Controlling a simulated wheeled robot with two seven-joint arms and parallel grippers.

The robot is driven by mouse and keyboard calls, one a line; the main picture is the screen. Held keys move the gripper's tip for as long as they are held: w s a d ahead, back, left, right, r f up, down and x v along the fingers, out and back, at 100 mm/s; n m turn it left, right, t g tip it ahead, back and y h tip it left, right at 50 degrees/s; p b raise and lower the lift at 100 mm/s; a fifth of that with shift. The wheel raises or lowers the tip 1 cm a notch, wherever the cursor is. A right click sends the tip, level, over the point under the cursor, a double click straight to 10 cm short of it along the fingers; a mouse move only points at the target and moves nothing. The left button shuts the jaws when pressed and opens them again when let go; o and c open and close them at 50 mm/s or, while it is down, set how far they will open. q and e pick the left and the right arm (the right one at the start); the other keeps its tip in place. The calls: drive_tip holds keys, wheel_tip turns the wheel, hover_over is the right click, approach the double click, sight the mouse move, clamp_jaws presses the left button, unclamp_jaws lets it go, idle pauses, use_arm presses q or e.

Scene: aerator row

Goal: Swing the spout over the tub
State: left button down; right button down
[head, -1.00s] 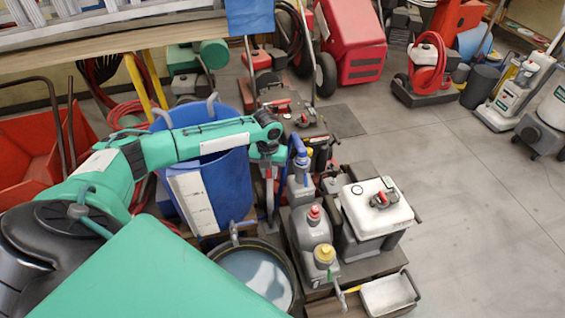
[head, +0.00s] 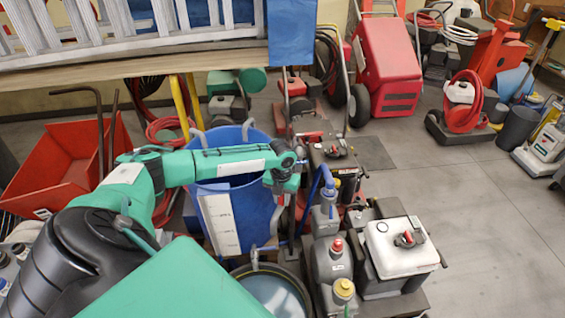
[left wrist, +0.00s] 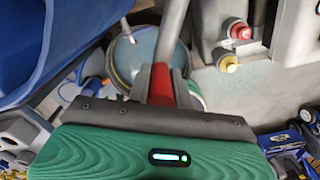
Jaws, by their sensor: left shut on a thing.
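The tub (head: 272,296) is dark, round and holds pale bluish liquid. It stands at the bottom middle of the head view, cut by its edge, and also shows in the left wrist view (left wrist: 125,62). A blue curved pipe, apparently the spout (head: 314,185), rises beside the grey bottles behind the tub. My left gripper (head: 283,188) is just left of it; its fingertips are hidden there. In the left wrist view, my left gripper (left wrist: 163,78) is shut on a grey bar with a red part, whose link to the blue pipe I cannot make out. My right gripper is not in view.
A blue bin (head: 237,190) stands under my left forearm. Grey bottles with red and yellow caps (head: 330,262) and a white-topped box (head: 395,245) crowd the right. A red cart (head: 75,165) stands left. Open floor lies at right.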

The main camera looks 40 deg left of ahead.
use_arm(q)
drive_tip(key=shift+a, duration=0.25)
drive_tip(key=c, duration=1.3)
unclamp_jaws()
drive_tip(key=shift+s, duration=0.1)
drive_tip(key=shift+o, duration=0.2)
drive_tip(key=shift+r, duration=0.3)
wheel_tip(320, 180, up, 13)
drive_tip(key=shift+r+b, duration=0.1)
drive_tip(key=shift+b, duration=0.95)
